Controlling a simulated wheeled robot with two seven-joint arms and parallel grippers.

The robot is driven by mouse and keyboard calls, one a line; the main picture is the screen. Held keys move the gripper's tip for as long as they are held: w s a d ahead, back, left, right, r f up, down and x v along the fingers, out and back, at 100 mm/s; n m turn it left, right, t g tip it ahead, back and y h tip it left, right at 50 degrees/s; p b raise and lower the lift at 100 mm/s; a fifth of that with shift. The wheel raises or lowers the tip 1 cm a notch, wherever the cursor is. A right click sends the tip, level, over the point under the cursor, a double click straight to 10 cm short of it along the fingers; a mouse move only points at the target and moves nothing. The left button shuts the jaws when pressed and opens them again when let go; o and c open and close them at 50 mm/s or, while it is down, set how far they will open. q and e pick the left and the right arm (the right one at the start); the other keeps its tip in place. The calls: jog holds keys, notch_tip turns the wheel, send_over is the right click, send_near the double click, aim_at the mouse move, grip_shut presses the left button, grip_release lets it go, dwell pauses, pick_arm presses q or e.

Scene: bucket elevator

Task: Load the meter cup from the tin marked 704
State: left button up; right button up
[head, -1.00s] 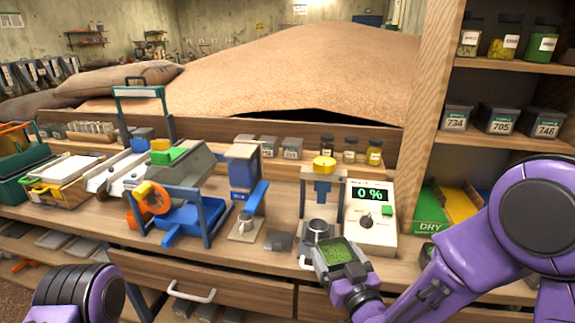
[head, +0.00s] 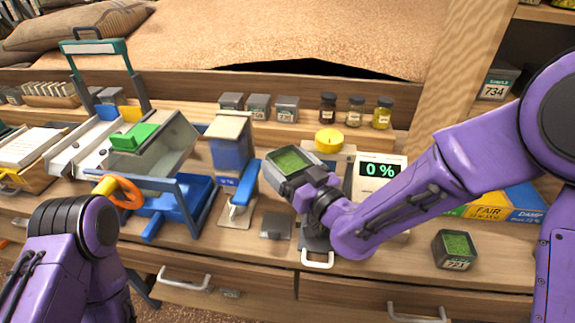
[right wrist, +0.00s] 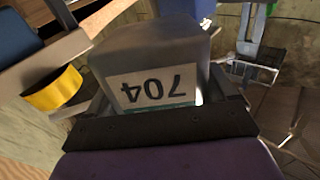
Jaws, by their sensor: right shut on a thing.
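My right gripper (head: 308,183) is shut on the grey tin (head: 290,163), which has green contents in its open top. The tin is held above the bench, in front of the meter. The right wrist view shows its label, 704, upside down, and the tin (right wrist: 155,60) between the fingers (right wrist: 150,122). The meter (head: 381,168) has a display reading 0 %, and a yellow knob (head: 329,139) tops its press. The meter cup is hidden behind my right gripper and arm. My left arm comes in at the lower left; its gripper is out of view.
Another tin with green contents, marked 721 (head: 454,249), stands on the bench at right. A small grey block (head: 276,225) lies left of the meter. A blue-handled device (head: 236,165) and a blue tray machine (head: 170,190) stand farther left. Jars (head: 355,112) line the back ledge.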

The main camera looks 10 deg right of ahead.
aim_at(285, 160)
jog(key=shift+w+f+m+t, duration=0.15)
jog(key=shift+m+t, duration=0.15)
jog(key=shift+w+d+f+b, duration=0.25)
jog(key=shift+w+f+b, duration=0.5)
jog(key=shift+w+f, duration=0.15)
jog(key=shift+f, duration=0.1)
jog(key=shift+s+d+b, duration=0.3)
jog(key=shift+s+b, duration=0.2)
jog(key=shift+b, duration=0.25)
jog(key=shift+d+f+m, duration=0.1)
jog(key=shift+f+m, duration=0.1)
jog(key=shift+m, duration=0.1)
jog(key=shift+w+d+f+b, duration=0.1)
jog(key=shift+d+f+b, duration=0.1)
jog(key=shift+f+b, duration=0.4)
jog(key=shift+d+f+t+b, duration=0.1)
jog(key=shift+d+t+b, duration=0.15)
jog(key=shift+b, duration=0.35)
jog(key=shift+s, duration=0.2)
pick_arm(q)
notch_tip(285, 160, down, 6)
jog(key=shift+w, duration=0.4)
pick_arm(e)
jog(key=shift+d, duration=0.1)
